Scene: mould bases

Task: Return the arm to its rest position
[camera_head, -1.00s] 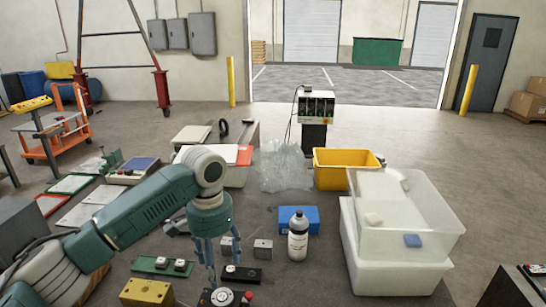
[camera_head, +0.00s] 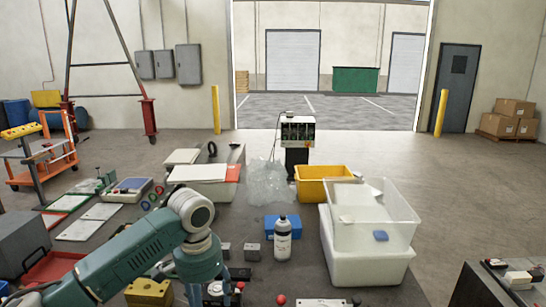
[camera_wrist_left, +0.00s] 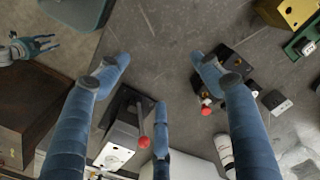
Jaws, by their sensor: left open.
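My left arm (camera_head: 130,262) is teal and comes in from the lower left in the head view. Its gripper (camera_head: 205,290) points down near the bottom edge, its fingertips cut off or hard to make out. In the left wrist view the three blue fingers of that gripper (camera_wrist_left: 160,76) are spread apart, with nothing held between them. Grey floor and a black base with a red knob (camera_wrist_left: 207,108) show beyond the fingers. A bluish hand, seemingly my right gripper (camera_wrist_left: 30,47), shows small at the upper left; its finger state is unclear.
A yellow block (camera_head: 149,293) and two grey metal blocks (camera_head: 252,252) lie near the left gripper. A white bottle (camera_head: 283,240) stands in front of a blue box (camera_head: 271,224). Clear and white bins (camera_head: 365,262) stand to the right. A dark table (camera_head: 470,290) is at the lower right.

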